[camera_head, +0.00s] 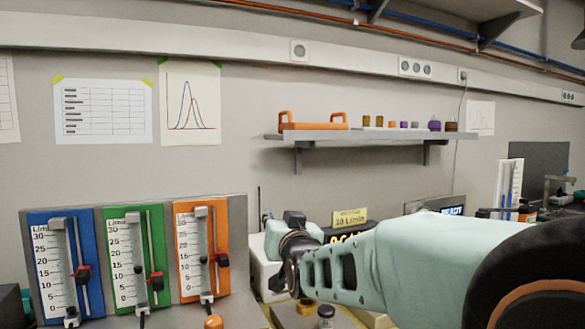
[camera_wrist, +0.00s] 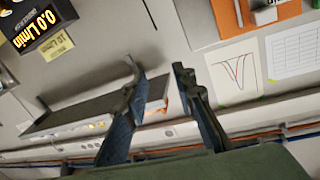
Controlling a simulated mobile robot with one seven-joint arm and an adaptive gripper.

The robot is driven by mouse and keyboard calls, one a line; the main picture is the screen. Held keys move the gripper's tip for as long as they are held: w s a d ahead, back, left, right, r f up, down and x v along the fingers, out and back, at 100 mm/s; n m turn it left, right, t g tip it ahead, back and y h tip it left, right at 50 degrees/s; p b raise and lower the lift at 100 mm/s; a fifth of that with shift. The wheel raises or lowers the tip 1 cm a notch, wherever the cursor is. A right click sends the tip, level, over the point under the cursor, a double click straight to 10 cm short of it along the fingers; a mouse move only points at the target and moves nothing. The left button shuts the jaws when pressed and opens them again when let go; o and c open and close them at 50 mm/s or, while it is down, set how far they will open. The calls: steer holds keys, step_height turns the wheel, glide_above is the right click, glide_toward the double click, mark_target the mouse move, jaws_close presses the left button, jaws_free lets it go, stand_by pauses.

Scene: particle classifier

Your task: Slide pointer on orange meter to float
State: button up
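The orange meter (camera_head: 185,286) stands at the right end of a row of three upright meters. A small dark spot in the tube, apparently the float (camera_head: 203,261), shows at about the pointer's height; an exact match is too small to tell. In the wrist view, part of the orange meter (camera_wrist: 204,28) shows at the top right, inverted. My gripper (camera_wrist: 158,72) is open and empty, apart from the meter. In the head view my arm hides the fingers.
A green meter (camera_head: 113,290) and a blue meter (camera_head: 45,300) stand left of the orange one. A wall shelf (camera_head: 365,133) holds an orange-handled tray and small jars. A display box (camera_wrist: 32,27) stands right of the meters, close to my arm.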

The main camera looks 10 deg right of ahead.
steer(key=d+r+m+h+p, duration=0.1)
steer(key=d+r+m+h, duration=0.1)
steer(key=d+r, duration=0.3)
steer(key=w+d+r+m+h+p, duration=0.1)
steer(key=d+r, duration=0.4)
steer(key=d, duration=0.6)
steer(key=m+h, duration=0.1)
steer(key=m, duration=0.1)
steer(key=shift+r+m+p, duration=0.3)
steer(key=shift+w, duration=0.1)
